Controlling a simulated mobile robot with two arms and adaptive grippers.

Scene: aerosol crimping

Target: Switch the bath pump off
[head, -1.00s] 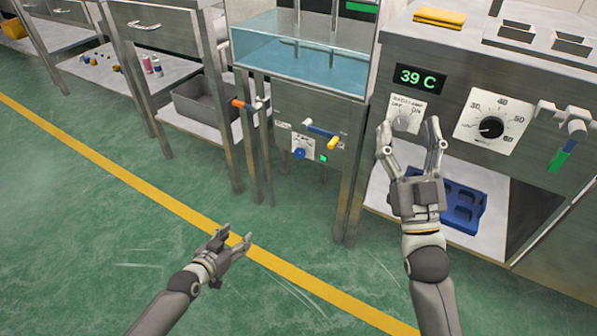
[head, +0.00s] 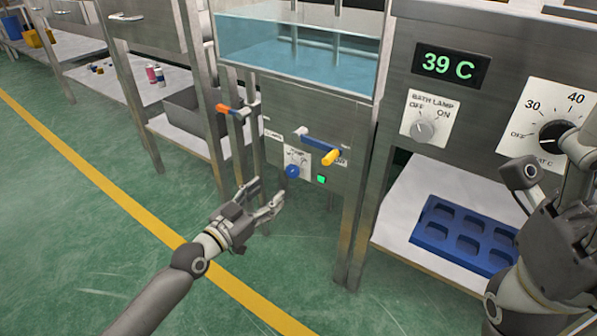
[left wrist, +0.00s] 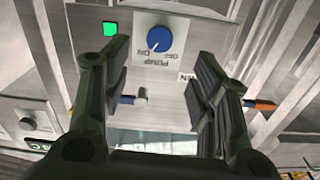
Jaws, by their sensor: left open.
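The blue pump knob (head: 292,171) sits on a white plate below the water bath, with a lit green lamp (head: 321,179) beside it. In the left wrist view the knob (left wrist: 159,40) appears upside down between my fingers in the picture, its mark towards ON; the green lamp (left wrist: 110,28) is to its left. My left gripper (head: 266,193) is open and empty, in front of and below the knob, apart from it. My right gripper (head: 552,172) is at the right edge, partly cut off; its jaw state is unclear.
A blue lever with a yellow end (head: 330,157) sticks out just right of the knob, and an orange-ended handle (head: 226,109) is at its left. The bath lamp switch (head: 425,130) and a blue tray (head: 464,233) are to the right. The floor in front is clear.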

